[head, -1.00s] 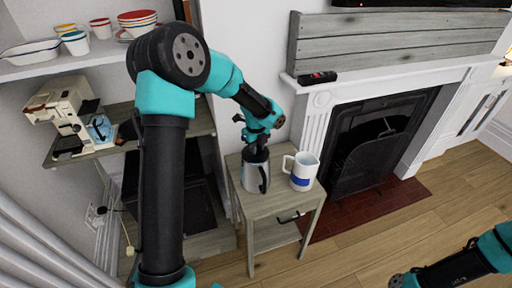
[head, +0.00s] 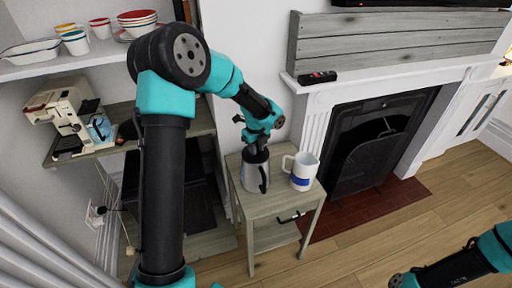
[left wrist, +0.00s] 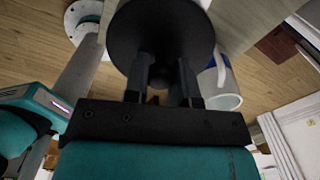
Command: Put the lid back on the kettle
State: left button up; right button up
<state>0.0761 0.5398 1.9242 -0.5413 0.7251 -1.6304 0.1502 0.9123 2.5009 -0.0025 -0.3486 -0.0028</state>
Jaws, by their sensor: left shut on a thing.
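The kettle (head: 252,180) is a silver pot with a dark handle on its right. It stands upright on the small wooden side table. My left gripper (head: 257,146) points down right above it, shut on the black round lid (head: 256,157). The lid is at the kettle's mouth in the head view; I cannot tell whether it is seated. In the left wrist view the lid (left wrist: 160,35) is a wide dark disc held by its knob between the fingers (left wrist: 162,85), and it hides the kettle. My right arm shows at the lower right; its fingertips are out of view.
A white and blue mug (head: 301,172) stands on the side table (head: 270,206), close to the kettle's right. It also shows in the left wrist view (left wrist: 222,85). A coffee machine (head: 68,118) is on the left shelf. A fireplace (head: 372,145) is at the right.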

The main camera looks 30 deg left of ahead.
dwell(0.8)
pick_arm(q)
jog(key=o, duration=1)
jog(key=shift+o, duration=0.3)
jog(key=o, duration=0.4)
jog(key=shift+r, duration=0.1)
jog(key=shift+r, duration=3.4)
grip_shut()
